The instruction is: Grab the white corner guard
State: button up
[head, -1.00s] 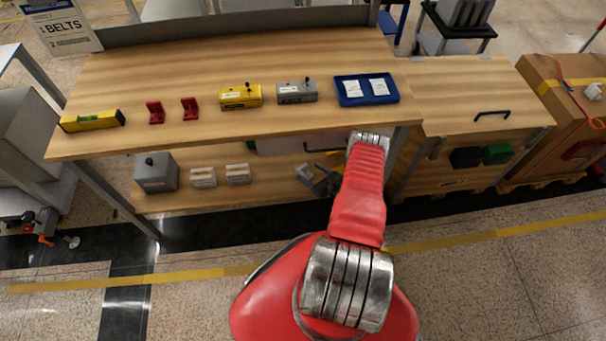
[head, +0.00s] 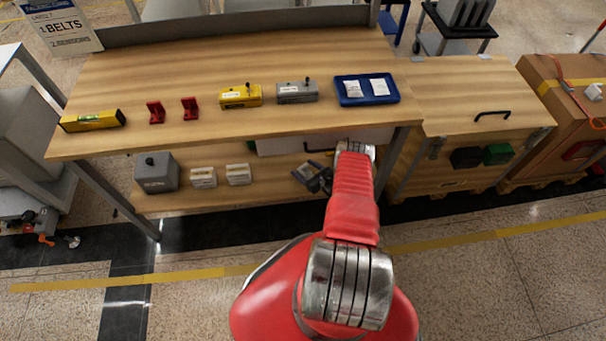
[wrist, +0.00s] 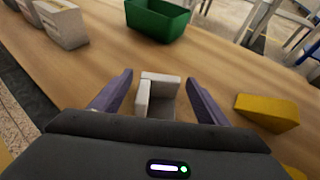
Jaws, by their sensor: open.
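The white corner guard (wrist: 157,94) sits on a wooden surface in the wrist view, an L-shaped piece with an upright wall. My gripper (wrist: 160,78) is open, with its two purple fingers on either side of the guard. A gap shows between the guard and the right finger; the left finger is close to it, and contact cannot be told. In the head view my gripper (head: 314,177) is partly hidden at the lower shelf, under the tabletop. I cannot make out the guard in that view.
A green bin (wrist: 158,18) stands beyond the guard, with a yellow block (wrist: 267,111) to the right and a white-labelled box (wrist: 62,24) at upper left. The workbench top (head: 230,55) overhangs the lower shelf (head: 270,185). Red brackets (head: 156,112) lie on top.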

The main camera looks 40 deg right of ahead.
aim_at(305, 165)
jog(key=shift+c, duration=0.2)
jog(key=c, duration=1.1)
jog(key=shift+r, duration=0.1)
jog(key=shift+r, duration=1.45)
jog(key=shift+s+r, duration=0.2)
jog(key=shift+r, duration=0.1)
jog(key=s, duration=1.7)
jog(key=shift+s+a, duration=0.35)
